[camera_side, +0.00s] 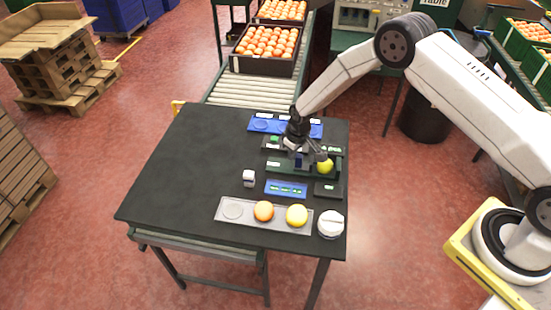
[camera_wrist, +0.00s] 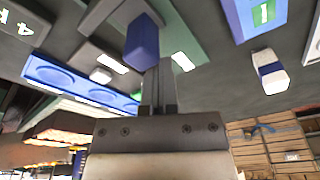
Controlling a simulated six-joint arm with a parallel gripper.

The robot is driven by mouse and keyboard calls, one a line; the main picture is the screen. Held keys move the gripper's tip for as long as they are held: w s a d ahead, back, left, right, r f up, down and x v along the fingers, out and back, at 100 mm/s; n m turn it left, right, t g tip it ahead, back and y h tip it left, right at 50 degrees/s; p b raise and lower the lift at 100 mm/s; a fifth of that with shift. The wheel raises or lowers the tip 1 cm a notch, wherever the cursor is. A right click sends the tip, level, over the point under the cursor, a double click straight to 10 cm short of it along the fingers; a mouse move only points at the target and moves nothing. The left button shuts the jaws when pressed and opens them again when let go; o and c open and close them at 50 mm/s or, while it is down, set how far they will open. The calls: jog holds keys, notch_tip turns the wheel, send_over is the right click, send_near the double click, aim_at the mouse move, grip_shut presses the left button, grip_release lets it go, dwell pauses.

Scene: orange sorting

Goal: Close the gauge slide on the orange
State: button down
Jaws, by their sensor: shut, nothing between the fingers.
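The gauge is a dark green bar (camera_side: 276,170) near the middle right of the black table. A yellow-green fruit (camera_side: 325,167) sits at its right end; I see no orange-coloured fruit there. A blue upright block (camera_side: 299,160), which looks like the slide's handle, stands left of the fruit. The fruit is not visible in the wrist view.
A small white block (camera_side: 249,177), a blue plate (camera_side: 286,189) and a blue tray (camera_side: 262,124) are nearby. The table's left is clear.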

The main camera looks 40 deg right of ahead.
jog(key=shift+s+d, duration=0.7)
dwell(2.4)
jog(key=shift+s+d+f, duration=0.1)
jog(key=shift+s, duration=0.05)
dwell(0.8)
jog(key=shift+w+a, duration=0.8)
dwell(0.3)
notch_tip(320, 180, up, 8)
dwell(1.2)
dwell(0.4)
